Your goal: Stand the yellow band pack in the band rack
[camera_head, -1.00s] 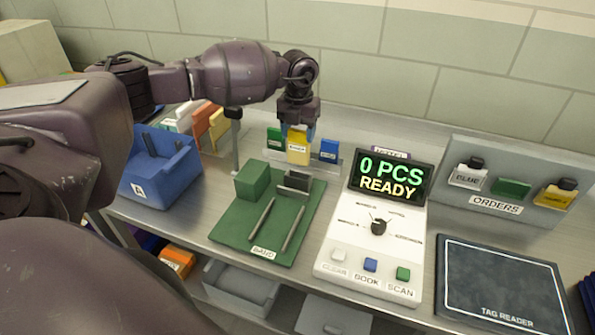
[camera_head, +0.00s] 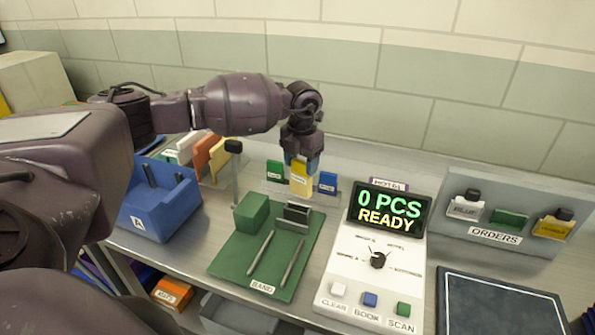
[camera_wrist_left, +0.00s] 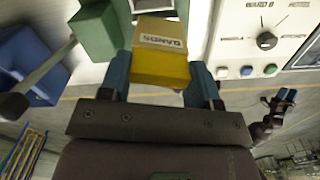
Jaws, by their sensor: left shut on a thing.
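My left gripper (camera_head: 300,166) is shut on the yellow band pack (camera_head: 300,185), an upright block with a white label. In the left wrist view the pack (camera_wrist_left: 160,65) sits between the two blue fingers (camera_wrist_left: 160,85), its label reading BANDS. In the head view the pack appears between a green pack (camera_head: 275,171) and a blue pack (camera_head: 327,183) at the back; whether it touches the surface is unclear. A small grey slotted holder (camera_head: 293,223) stands on the green mat labelled BAND (camera_head: 235,259). My right gripper (camera_wrist_left: 284,97) shows small and dark in the wrist view.
The mat also carries a green block (camera_head: 252,212) and two grey rods. A post (camera_head: 235,175) stands behind it. A blue bin (camera_head: 160,205) is at left, a console (camera_head: 375,260) and ORDERS board (camera_head: 500,210) at right. Upright cards stand behind the bin.

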